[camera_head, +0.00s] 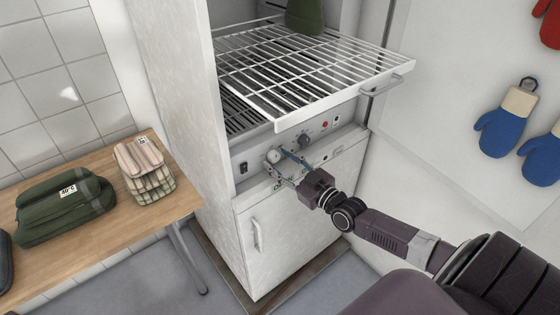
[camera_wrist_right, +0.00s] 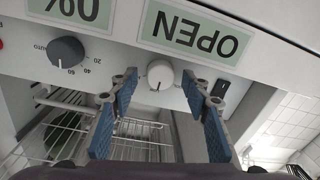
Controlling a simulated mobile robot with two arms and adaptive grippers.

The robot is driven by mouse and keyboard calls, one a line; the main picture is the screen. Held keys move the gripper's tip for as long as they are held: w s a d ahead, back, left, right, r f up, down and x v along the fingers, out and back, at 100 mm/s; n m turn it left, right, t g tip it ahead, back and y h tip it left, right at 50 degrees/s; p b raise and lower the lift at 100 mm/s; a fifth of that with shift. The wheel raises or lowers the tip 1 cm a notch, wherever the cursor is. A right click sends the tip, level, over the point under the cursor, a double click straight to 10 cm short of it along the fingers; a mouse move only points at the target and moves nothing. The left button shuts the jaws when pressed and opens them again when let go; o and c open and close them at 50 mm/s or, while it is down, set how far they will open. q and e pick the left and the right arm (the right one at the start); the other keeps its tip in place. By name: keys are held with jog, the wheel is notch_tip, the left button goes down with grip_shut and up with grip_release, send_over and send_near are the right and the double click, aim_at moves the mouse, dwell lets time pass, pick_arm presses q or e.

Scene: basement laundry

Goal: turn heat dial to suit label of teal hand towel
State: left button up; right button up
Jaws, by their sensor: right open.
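My right gripper (camera_head: 279,168) is open at the control panel of a white cabinet. In the right wrist view, its blue-padded fingers (camera_wrist_right: 161,92) stand on either side of a white dial (camera_wrist_right: 160,74); contact cannot be told. The white dial (camera_head: 273,156) has a dark pointer line. A black dial (camera_wrist_right: 66,52) with "auto", 20, 40 and 60 marks sits beside it, also visible in the head view (camera_head: 305,141). A dark green folded bundle (camera_head: 62,208) with a small label (camera_head: 68,189) lies on the table. No clearly teal towel shows. My left gripper is out of view.
A wire rack (camera_head: 310,68) sticks out above the panel, with a green item (camera_head: 305,14) on it. A striped bundle (camera_head: 145,172) is on the wooden table (camera_head: 112,232). A black switch (camera_wrist_right: 220,88) is near the white dial. Blue mitts (camera_head: 505,122) hang at right.

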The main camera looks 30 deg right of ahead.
jog(key=c, duration=1.2)
jog(key=shift+o, duration=0.2)
jog(key=shift+m, duration=0.3)
jog(key=m, duration=0.5)
jog(key=shift+b, duration=0.35)
jog(key=m, duration=0.6)
jog(key=shift+d+m+t+h+b, duration=0.1)
jog(key=shift+m+t+h+b, duration=0.2)
jog(key=shift+b, duration=0.05)
jog(key=o, duration=1.2)
jog(key=shift+c, duration=0.2)
